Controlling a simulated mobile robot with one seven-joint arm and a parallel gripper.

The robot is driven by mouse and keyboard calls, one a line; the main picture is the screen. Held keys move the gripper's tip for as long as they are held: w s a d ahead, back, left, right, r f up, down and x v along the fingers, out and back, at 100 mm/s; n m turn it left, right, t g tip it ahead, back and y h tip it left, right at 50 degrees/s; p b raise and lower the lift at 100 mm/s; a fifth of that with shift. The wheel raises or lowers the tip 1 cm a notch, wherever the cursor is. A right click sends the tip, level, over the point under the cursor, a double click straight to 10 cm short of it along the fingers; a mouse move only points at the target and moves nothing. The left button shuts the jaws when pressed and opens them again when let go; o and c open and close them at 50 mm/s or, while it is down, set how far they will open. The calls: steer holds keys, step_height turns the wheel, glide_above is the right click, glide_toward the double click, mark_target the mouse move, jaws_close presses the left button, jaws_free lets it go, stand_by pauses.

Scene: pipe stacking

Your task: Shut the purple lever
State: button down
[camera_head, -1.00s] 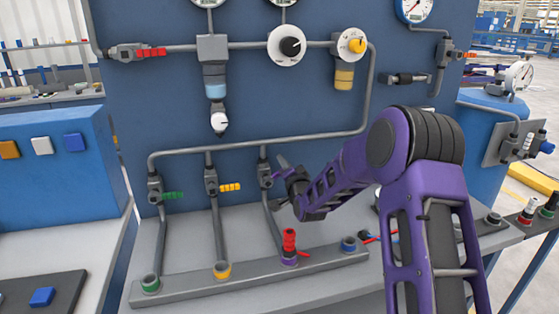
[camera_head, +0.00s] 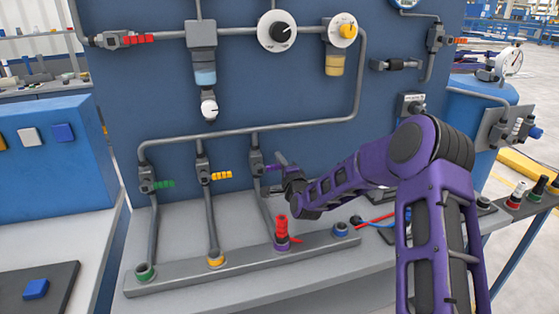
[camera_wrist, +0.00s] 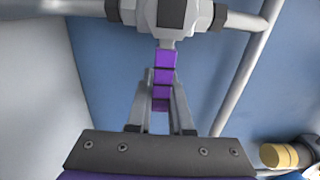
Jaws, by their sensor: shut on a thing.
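The purple lever (camera_wrist: 166,62) shows in the wrist view as a ridged purple handle on a grey valve (camera_wrist: 176,14), reaching from the valve toward my gripper. My gripper (camera_wrist: 161,84) is shut on it, with one finger on each side of the lever. In the head view my gripper (camera_head: 280,170) is at the third valve (camera_head: 256,164) from the left on the lower pipe. There the gripper and arm largely hide the lever.
Valves with a green lever (camera_head: 163,184) and a yellow lever (camera_head: 221,176) stand to the left. A red ridged piece (camera_head: 282,228) stands on the purple-ringed socket below my gripper. A blue-ringed socket (camera_head: 341,229) is to its right. The blue panel (camera_head: 270,95) rises close behind.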

steer(key=shift+f, duration=0.1)
stand_by(0.3)
steer(key=c, duration=0.8)
jaws_free()
steer(key=v, duration=0.7)
steer(key=shift+s, duration=0.3)
